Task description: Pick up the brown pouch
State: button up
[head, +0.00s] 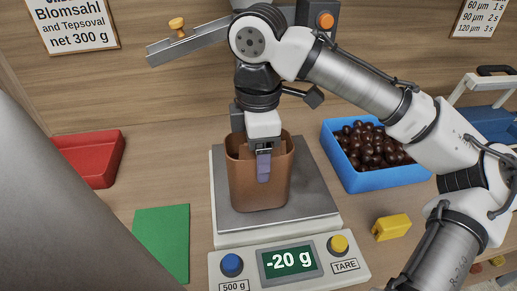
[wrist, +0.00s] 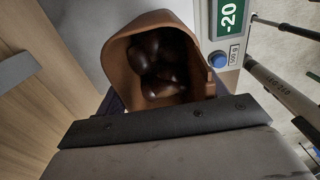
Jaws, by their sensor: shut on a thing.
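The brown pouch (head: 248,188) stands upright, open at the top, over the grey plate of the scale (head: 318,198). I cannot tell whether its base touches the plate. In the wrist view the pouch (wrist: 122,62) holds several dark, glossy chestnuts (wrist: 158,68). My gripper (head: 263,172) points down at the pouch and is shut on its wall, with a purplish finger against the outside facing the head camera. The other finger is hidden. The scale's display (head: 290,261) reads -20 g.
A blue crate of chestnuts (head: 341,169) stands right of the scale, with a yellow block (head: 391,227) in front of it. A red tray (head: 88,160) and a green mat (head: 163,240) lie to the left. A metal bar (head: 190,42) is behind my arm.

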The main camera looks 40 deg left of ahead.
jog(key=shift+f, duration=0.1)
jog(key=o, duration=1.6)
jog(key=shift+o, duration=0.2)
